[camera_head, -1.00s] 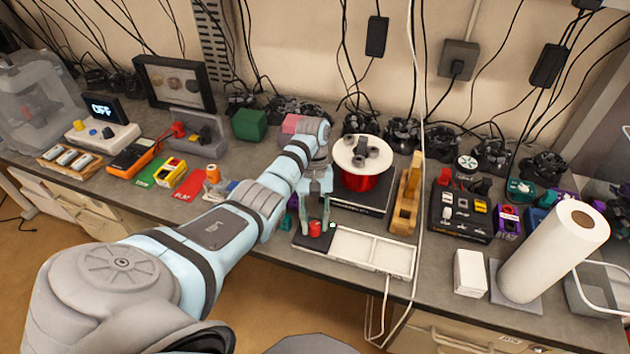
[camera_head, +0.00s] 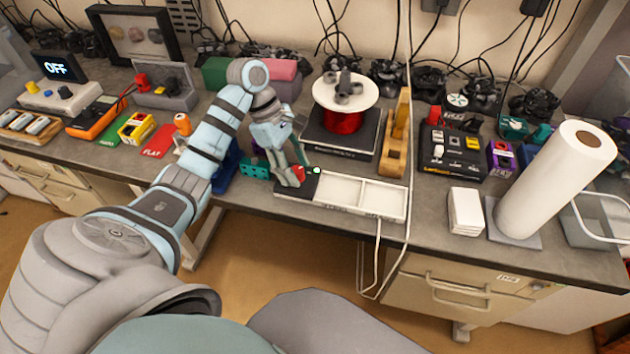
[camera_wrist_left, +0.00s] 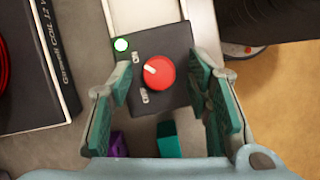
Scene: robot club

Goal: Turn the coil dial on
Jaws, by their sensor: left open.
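The red round dial (camera_head: 298,172) sits on the black end of a long pale panel (camera_head: 362,194) at the table's front edge. The left wrist view shows the dial (camera_wrist_left: 160,73) from above, its white mark pointing to the upper left, toward the upper of two small labels. My left gripper (camera_head: 290,180) is open, reaching down at the dial. In the wrist view its two fingers (camera_wrist_left: 158,85) stand either side of the dial with gaps. The red coil (camera_head: 343,121) stands behind on a black base. My right gripper is out of view.
A wooden block (camera_head: 397,140) and a black switch box (camera_head: 450,152) are right of the coil. A paper roll (camera_head: 550,185) stands further right. Green and purple items lie beside the panel. Cables hang behind.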

